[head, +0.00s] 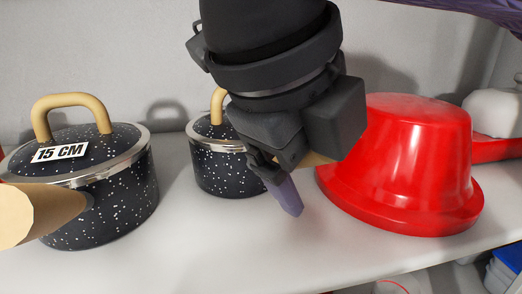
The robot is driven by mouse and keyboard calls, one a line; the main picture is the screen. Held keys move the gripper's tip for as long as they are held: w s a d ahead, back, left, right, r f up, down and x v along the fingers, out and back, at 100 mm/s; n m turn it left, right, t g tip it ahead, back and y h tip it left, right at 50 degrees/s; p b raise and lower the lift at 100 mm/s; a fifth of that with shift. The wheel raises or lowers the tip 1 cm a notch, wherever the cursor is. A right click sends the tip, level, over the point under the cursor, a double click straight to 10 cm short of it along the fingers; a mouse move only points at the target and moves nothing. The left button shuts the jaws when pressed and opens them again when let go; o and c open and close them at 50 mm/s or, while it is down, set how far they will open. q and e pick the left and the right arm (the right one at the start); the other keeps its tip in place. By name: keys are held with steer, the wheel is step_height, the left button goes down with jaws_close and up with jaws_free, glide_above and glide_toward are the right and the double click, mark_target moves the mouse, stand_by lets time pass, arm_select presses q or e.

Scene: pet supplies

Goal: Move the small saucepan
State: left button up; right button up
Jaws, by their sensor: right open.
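The small saucepan (222,176) is dark with white speckles, a metal-rimmed lid and a tan loop knob. It stands upright on the white shelf in the middle of the head view. My right gripper (283,188) comes down from the top and covers the right part of the saucepan. A piece of its tan side handle (317,160) shows behind the gripper. The gripper is open, with a purple-grey finger pointing down at the saucepan's right side. Whether it touches the handle is hidden. My left gripper is not in view.
A larger speckled pot (115,200) with a "15 CM" label stands at left, its tan handle pointing forward. A red upturned bowl-like item (415,165) stands close on the right. The white shelf (235,250) is clear in front. A grey wall is behind.

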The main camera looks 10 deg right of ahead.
steer(key=v, duration=1)
steer(key=shift+d, duration=0.1)
